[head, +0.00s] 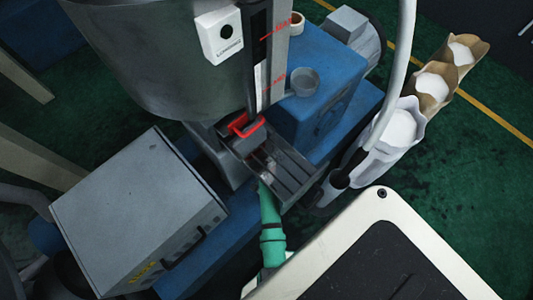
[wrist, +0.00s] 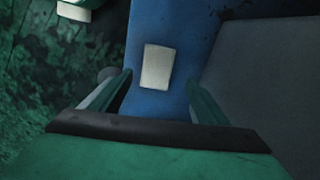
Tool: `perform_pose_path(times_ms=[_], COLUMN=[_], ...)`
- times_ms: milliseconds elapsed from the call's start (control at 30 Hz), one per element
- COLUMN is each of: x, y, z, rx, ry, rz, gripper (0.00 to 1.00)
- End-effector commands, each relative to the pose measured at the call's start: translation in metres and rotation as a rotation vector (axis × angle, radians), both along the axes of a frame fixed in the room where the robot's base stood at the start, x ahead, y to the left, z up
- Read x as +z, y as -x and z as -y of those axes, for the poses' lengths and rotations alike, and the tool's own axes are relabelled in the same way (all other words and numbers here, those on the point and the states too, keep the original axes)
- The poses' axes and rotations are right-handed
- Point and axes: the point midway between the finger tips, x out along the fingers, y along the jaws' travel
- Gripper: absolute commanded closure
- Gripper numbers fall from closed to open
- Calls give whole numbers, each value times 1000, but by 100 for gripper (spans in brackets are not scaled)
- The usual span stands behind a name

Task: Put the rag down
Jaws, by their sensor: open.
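A small pale, flat rectangular piece, which looks like the folded rag (wrist: 157,66), shows in the wrist view. It appears to lie on a blue surface (wrist: 177,25), between and beyond my fingertips. My gripper (wrist: 159,80) is open, with one finger on each side of the rag in the picture and a gap to both. I cannot tell its height above the rag. In the head view my green arm reaches up to the front edge of a metal tray, and its fingertips are not clear. I cannot make out the rag in the head view.
A large grey tank (head: 165,60) stands over the slotted metal tray (head: 285,168) with a red-handled part (head: 244,125). A grey box (head: 135,215) sits at left. A blue block (head: 318,95) bears a small metal cup (head: 304,81). Open sacks (head: 432,88) stand at right on green floor.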

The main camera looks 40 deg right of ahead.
Motion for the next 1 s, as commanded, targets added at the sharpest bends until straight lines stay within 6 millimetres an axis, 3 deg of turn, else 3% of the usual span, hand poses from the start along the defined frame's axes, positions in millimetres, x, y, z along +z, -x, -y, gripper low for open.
perform_pose_path(times_ms=[167, 467, 767, 1000], x=[8, 3, -7, 24], y=[0, 4, 32, 60], z=[0, -8, -58, -108], rx=[0, 34, 294, 555], ry=[0, 19, 176, 337], rz=[0, 21, 202, 397], gripper=[31, 31, 31, 31])
